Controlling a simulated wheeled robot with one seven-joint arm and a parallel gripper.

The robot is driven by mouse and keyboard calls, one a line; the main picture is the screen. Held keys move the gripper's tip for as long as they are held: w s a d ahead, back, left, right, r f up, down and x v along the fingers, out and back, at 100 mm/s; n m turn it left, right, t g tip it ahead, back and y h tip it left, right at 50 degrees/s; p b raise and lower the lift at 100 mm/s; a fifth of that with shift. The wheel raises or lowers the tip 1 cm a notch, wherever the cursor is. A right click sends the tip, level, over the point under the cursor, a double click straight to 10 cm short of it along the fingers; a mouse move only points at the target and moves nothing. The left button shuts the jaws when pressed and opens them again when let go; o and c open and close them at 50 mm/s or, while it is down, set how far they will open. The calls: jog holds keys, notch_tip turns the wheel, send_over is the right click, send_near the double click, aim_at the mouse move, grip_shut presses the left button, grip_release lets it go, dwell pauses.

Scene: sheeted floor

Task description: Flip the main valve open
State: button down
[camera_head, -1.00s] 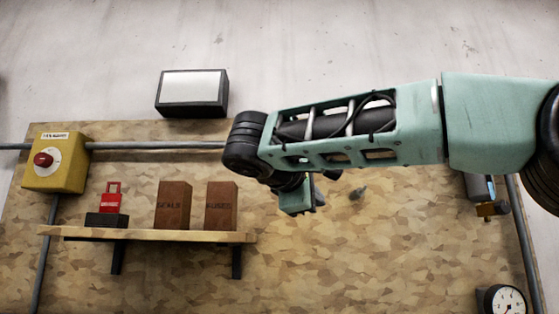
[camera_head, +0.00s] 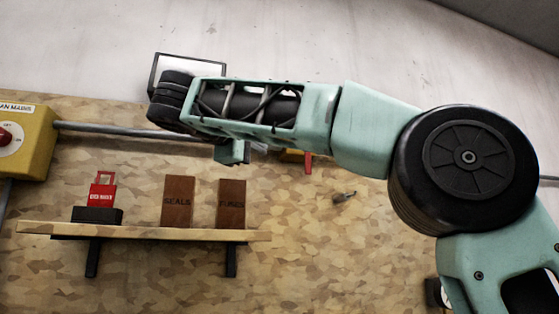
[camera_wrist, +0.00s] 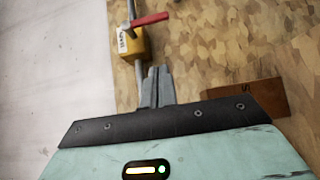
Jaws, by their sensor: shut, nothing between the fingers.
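The main valve is a yellow block on the grey pipe, with a small white label, seen upper left in the wrist view (camera_wrist: 131,43). Its red lever (camera_wrist: 150,19) sticks out across the pipe. In the head view the fingers are mostly hidden behind my arm.
A wooden shelf (camera_head: 150,233) holds a red padlock-shaped item (camera_head: 102,192) on a black base and two brown blocks, SEALS (camera_head: 177,203) and FUSES (camera_head: 231,205). A yellow switch box (camera_head: 25,142) is at left. A small grey piece (camera_head: 344,197) sits on the board.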

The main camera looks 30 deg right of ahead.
jog(key=shift+d, duration=0.1)
jog(key=p, duration=0.4)
send_near(305, 158)
jog(key=w+d+f, duration=0.1)
jog(key=w+d, duration=0.3)
jog(key=shift+w+d+f, duration=0.1)
jog(key=shift+d+f, duration=0.15)
jog(key=shift+d, duration=0.45)
